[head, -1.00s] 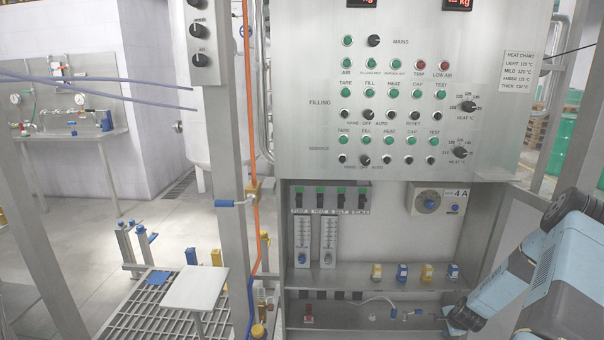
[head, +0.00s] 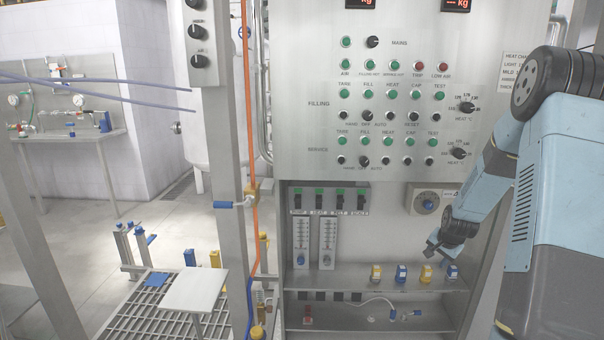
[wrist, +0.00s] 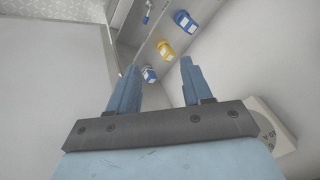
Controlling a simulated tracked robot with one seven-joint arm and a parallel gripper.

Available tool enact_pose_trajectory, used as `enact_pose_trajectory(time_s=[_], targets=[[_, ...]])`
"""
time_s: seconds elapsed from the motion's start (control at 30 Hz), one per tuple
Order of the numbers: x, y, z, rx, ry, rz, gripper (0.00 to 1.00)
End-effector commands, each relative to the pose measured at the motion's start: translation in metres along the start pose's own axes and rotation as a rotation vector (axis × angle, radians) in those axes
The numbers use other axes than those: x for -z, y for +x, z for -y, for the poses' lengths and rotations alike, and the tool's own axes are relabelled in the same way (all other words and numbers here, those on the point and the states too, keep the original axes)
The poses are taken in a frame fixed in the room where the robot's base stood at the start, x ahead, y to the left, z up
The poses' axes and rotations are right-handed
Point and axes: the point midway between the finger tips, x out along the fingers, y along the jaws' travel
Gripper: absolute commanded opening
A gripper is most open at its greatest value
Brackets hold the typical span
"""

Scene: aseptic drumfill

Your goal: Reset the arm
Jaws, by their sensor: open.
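My gripper (head: 436,252) is in front of the open bay below the control panel (head: 400,110), just above the shelf (head: 345,278). In the wrist view my gripper (wrist: 158,82) has its two fingers apart with nothing held between them. A yellow block (head: 426,273) and a blue block (head: 452,274) on the shelf are close below the gripper. The yellow block (wrist: 166,50) also shows beyond the fingertips in the wrist view.
More small blocks, one blue (head: 400,273) and one yellow (head: 376,272), stand on the same shelf. A dial box (head: 425,200) is just above the gripper. A blue-handled fitting (head: 410,315) with a hose lies on the lower shelf. A steel post (head: 232,170) stands left.

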Motion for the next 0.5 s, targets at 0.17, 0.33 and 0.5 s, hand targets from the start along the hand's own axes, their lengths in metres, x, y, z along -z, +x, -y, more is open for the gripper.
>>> enact_pose_trajectory(time_s=[0.17, 0.33, 0.5], targets=[[-0.009, -0.061, 0.026, -0.014, -0.108, -0.009, 0.5], [-0.023, -0.116, 0.045, -0.028, -0.202, -0.014, 0.5], [-0.041, -0.17, 0.058, -0.037, -0.29, -0.019, 0.5]])
